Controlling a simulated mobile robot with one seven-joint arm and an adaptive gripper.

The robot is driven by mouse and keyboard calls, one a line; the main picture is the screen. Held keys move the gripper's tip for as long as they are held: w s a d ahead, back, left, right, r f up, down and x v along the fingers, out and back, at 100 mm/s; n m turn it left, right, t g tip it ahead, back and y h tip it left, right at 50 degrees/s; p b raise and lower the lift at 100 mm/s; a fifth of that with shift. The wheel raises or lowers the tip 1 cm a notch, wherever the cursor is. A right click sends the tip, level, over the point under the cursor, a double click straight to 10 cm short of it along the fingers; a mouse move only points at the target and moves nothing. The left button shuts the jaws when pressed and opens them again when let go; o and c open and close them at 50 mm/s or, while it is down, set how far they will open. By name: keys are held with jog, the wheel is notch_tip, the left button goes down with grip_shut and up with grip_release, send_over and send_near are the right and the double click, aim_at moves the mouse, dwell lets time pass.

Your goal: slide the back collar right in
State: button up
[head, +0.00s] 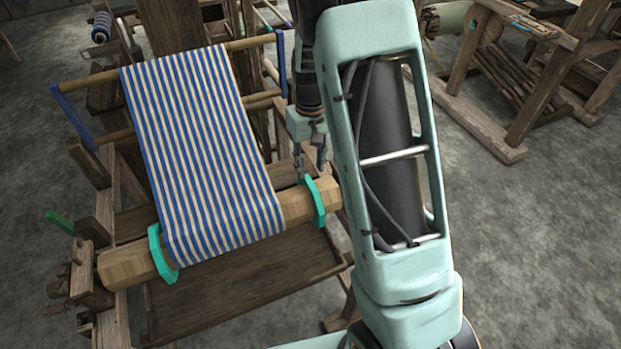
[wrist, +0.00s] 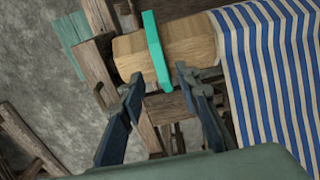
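The beam (head: 130,266) is pale wood with striped cloth (head: 205,150) over its middle. A teal collar (head: 316,203), which I take as the back collar, sits around the beam's right part, with bare wood between it and the cloth. It also shows in the wrist view (wrist: 155,45). The other teal collar (head: 163,254) is at the cloth's left edge. My gripper (head: 310,163) is just above the right collar. In the wrist view, my gripper (wrist: 160,75) is open, with the collar's lower end between its fingertips and visible gaps; contact is not clear.
The loom's wooden frame (head: 107,225) stands around the beam. A flat wooden board (head: 240,285) lies below it. A green handle (head: 60,222) sticks out at the left. Another wooden frame (head: 490,130) stands at the right, with clear floor (head: 540,250) in front.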

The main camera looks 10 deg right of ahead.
aim_at(310, 184)
notch_tip(310, 184, down, 7)
dwell(0.3)
grip_shut()
dwell(0.4)
